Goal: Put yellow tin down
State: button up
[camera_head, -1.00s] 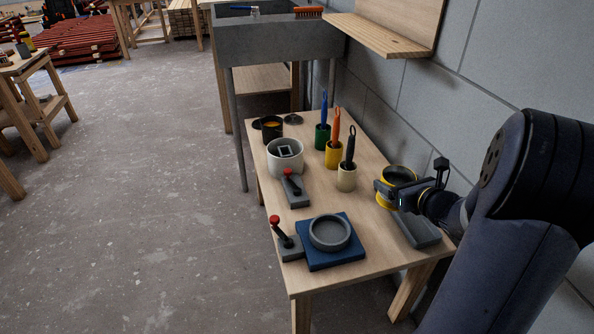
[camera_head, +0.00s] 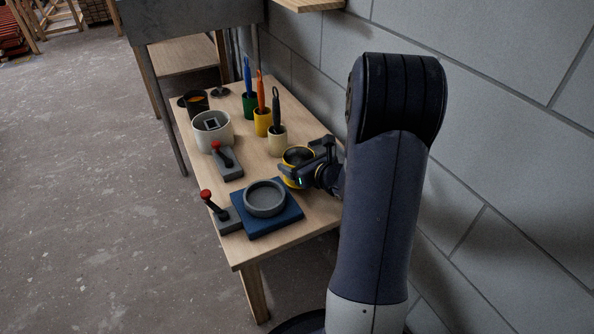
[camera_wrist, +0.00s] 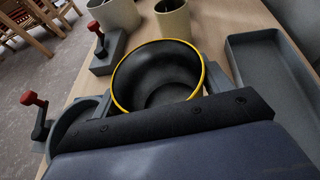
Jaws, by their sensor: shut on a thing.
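The yellow tin (camera_head: 293,182) is a round, open-topped pot with a yellow rim and a dark inside. My gripper (camera_head: 302,168) is shut on it, and the tin is upright or nearly so. In the wrist view the tin (camera_wrist: 158,72) sits between the fingers, its lower part hidden by my gripper. It is behind and right of the round grey dish (camera_head: 264,199) on the blue board (camera_head: 270,222). I cannot tell whether the tin touches the table (camera_head: 240,250).
A cream cup (camera_head: 277,142), a yellow cup (camera_head: 262,122) and a green cup hold brushes behind the tin. A white pot (camera_head: 212,133) and red-knobbed levers (camera_head: 228,163) stand left. A grey tray (camera_wrist: 268,75) lies right of the tin. The wall is close on the right.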

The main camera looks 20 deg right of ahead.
jog(key=shift+f, duration=1.1)
jog(key=shift+b, duration=0.3)
jog(key=shift+f, duration=0.2)
jog(key=o, duration=1.4)
jog(key=shift+o, duration=0.2)
jog(key=shift+r, duration=0.2)
jog(key=p+v, duration=0.3)
jog(key=v, duration=0.9)
jog(key=shift+p, duration=0.35)
